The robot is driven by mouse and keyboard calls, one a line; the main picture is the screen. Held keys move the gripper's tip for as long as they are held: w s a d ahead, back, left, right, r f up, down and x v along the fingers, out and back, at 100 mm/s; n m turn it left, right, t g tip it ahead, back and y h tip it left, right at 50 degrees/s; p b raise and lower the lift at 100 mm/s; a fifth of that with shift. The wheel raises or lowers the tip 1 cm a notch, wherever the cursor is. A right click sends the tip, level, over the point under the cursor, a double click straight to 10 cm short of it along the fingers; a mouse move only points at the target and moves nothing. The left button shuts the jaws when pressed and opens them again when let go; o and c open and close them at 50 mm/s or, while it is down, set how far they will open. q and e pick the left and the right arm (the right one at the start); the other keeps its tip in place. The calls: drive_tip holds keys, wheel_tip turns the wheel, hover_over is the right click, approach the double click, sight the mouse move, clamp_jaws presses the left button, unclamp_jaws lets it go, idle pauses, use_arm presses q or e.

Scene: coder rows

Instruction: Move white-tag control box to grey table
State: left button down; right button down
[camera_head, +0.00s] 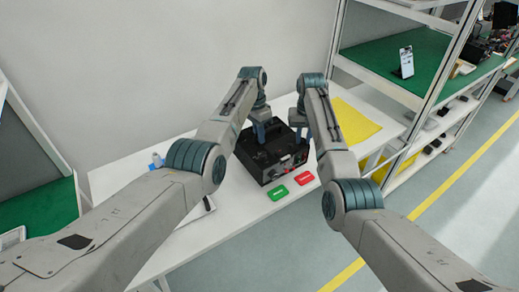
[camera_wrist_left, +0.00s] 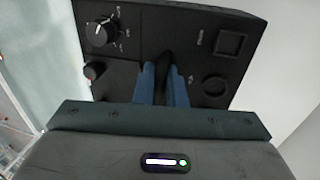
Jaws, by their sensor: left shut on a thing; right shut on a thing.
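A black control box (camera_head: 271,158) with knobs and switches stands on a white table (camera_head: 232,215) in the head view. Its dark top with a knob and square switches fills the upper part of the left wrist view (camera_wrist_left: 130,62). My left gripper (camera_head: 262,134) is shut on the box's handle, with blue fingers either side of it in the left wrist view (camera_wrist_left: 163,84). My right gripper (camera_head: 298,130) is shut on the box at its right side; its exact contact is partly hidden. I cannot make out a white tag or tell which table is grey.
A green tag (camera_head: 278,192) and a red tag (camera_head: 304,178) lie on the table before the box. A yellow mat (camera_head: 354,122) lies to the right. A metal shelf rack with a green surface (camera_head: 400,64) stands at the back right. A blue-topped item (camera_head: 156,160) is at the left.

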sight(303, 143)
use_arm(q)
drive_tip(key=shift+d, duration=0.25)
use_arm(e)
drive_tip(key=shift+a, duration=0.2)
